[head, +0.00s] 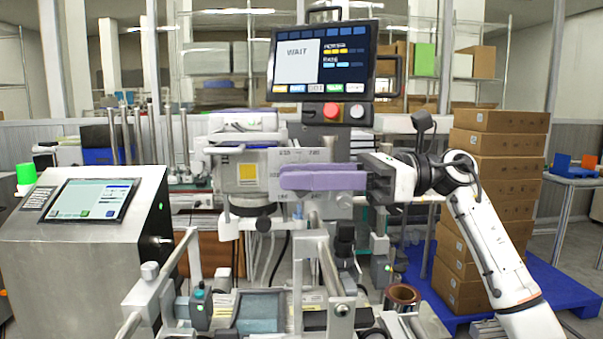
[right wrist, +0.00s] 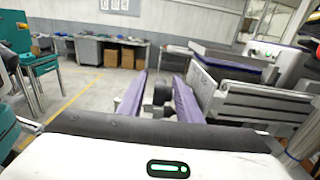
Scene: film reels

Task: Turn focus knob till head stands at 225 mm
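My right gripper (head: 322,178) reaches in from the right in the head view, its purple fingers in front of the machine's grey head unit (head: 240,172), which has a yellow label. In the right wrist view, the two purple fingers of my right gripper (right wrist: 160,85) are apart, with a dark round knob (right wrist: 161,92) between them. A gap shows on each side of the knob; contact is not clear. The knob is hidden in the head view. A light plate with printed figures (head: 305,155) is partly covered by the fingers; its reading is too small to tell. My left gripper is not in view.
A monitor (head: 322,62) reading WAIT hangs above, with a red button (head: 333,111) below it. A grey console with a screen (head: 92,200) stands at left. Metal rails (head: 318,245) fill the lower middle. Stacked cartons (head: 500,155) stand on a blue pallet at right.

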